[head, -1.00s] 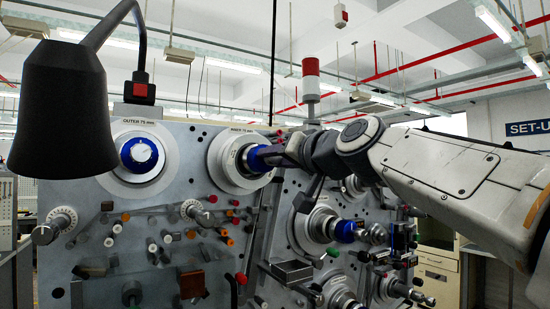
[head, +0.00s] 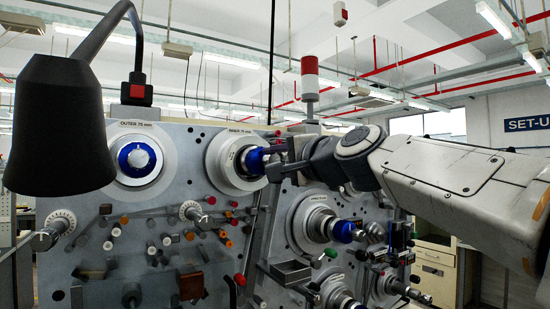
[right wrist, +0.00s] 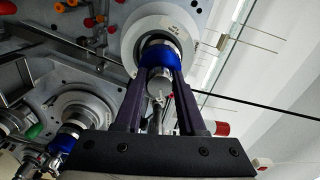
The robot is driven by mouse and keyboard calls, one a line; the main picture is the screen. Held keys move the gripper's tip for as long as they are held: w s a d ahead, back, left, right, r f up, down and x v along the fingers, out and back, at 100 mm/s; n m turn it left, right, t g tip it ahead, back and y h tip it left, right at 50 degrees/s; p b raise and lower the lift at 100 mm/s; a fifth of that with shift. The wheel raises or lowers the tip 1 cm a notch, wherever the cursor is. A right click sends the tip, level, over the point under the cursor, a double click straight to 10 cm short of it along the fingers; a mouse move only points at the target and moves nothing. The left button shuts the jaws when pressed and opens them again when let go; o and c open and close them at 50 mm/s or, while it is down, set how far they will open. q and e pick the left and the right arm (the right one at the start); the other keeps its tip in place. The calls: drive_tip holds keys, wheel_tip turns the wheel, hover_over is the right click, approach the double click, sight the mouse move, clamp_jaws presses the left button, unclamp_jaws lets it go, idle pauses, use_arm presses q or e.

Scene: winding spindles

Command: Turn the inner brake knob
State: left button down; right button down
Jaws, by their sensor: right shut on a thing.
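The inner brake knob (head: 254,160) is a blue and silver piece at the centre of the grey round hub labelled INNER 75 mm (head: 226,153). My right gripper (head: 273,162) is shut on it, coming from the right with one finger above and one below. In the right wrist view, the dark fingers of my right gripper (right wrist: 164,76) lie on either side of the knob's silver end, and its blue ring (right wrist: 160,50) shows beyond them. The fingers hide part of the knob. My left gripper is not in view.
The outer hub with its blue knob (head: 139,161) is to the left on the same grey panel. Several small rollers and pegs sit below. A black lamp-like shade (head: 58,130) hangs in front at left. Another blue-ringed spindle (head: 343,231) is below my right arm.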

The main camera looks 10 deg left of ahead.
drive_tip(key=shift+m+p, duration=0.5)
drive_tip(key=shift+m, duration=1.7)
drive_tip(key=c, duration=0.5)
unclamp_jaws()
drive_tip(key=b+v, duration=0.4)
drive_tip(key=v, duration=0.6)
drive_tip(key=shift+s+d, duration=0.15)
drive_tip(key=shift+d, duration=0.05)
